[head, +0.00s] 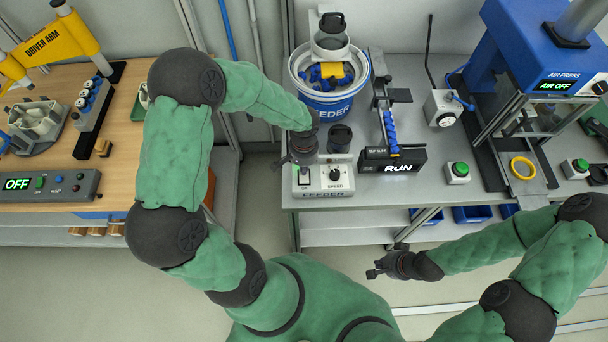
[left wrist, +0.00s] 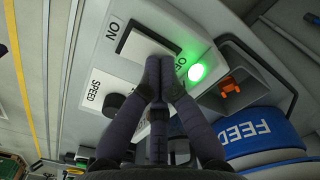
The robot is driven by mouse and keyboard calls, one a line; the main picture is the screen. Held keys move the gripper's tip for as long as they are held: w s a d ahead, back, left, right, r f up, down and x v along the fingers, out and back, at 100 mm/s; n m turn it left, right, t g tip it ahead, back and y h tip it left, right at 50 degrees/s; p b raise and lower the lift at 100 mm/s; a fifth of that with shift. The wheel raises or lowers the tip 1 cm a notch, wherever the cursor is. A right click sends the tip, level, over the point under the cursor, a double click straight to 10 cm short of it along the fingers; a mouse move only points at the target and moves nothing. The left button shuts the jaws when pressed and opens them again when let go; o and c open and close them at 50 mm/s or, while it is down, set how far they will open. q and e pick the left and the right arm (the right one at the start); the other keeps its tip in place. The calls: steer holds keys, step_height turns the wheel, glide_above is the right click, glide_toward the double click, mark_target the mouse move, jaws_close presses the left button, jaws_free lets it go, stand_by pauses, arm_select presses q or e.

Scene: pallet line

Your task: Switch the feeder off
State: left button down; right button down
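The feeder's control box (head: 340,193) is at the table's front left edge in the head view. In the left wrist view its white rocker switch (left wrist: 137,43) lies between the ON and OFF labels. A lamp (left wrist: 196,72) beside the OFF label glows green. My left gripper (head: 303,163) is over the switch end of the box. In the left wrist view its fingertips (left wrist: 160,62) are together with nothing between them, at the OFF end of the rocker; contact cannot be told. My right gripper (head: 374,272) is in front of the table, away from the box; its finger gap is unclear.
A speed knob (head: 335,175) is right of the switch. The feeder bowl (head: 327,103) stands behind the box. A display reading RUN (head: 398,168) and a green button (head: 459,169) are to the right. A blue press (head: 530,50) stands at the far right.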

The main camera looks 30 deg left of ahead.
arm_select(q)
steer(key=shift+r+p, duration=2.4)
steer(key=shift+r, duration=1.1)
steer(key=shift+f, duration=0.1)
